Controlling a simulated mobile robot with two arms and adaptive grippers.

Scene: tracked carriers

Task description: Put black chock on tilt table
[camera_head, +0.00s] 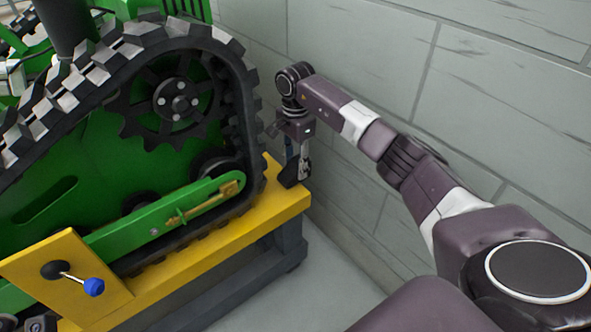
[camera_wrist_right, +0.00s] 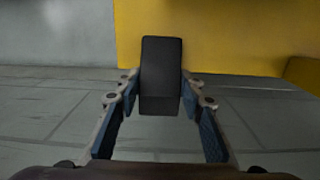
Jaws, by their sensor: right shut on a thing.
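The black chock (camera_wrist_right: 161,72) sits between the fingertips of my right gripper (camera_wrist_right: 160,88) in the right wrist view. In the head view, my right gripper (camera_head: 298,166) points down at the far right end of the yellow tilt table (camera_head: 250,219). The dark chock (camera_head: 289,179) shows at its fingertips, over or beside the table's end. I cannot tell whether it touches the top. The table's yellow face (camera_wrist_right: 220,40) fills the upper right of the wrist view. My left gripper is not in view.
A green tracked carrier (camera_head: 80,180) with a black track (camera_head: 240,100) stands on the table, close to the gripper. A grey block wall (camera_head: 390,60) runs right behind my right arm. A blue-knobbed lever (camera_head: 93,287) is at the lower left. Grey floor (camera_head: 300,300) is clear in front.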

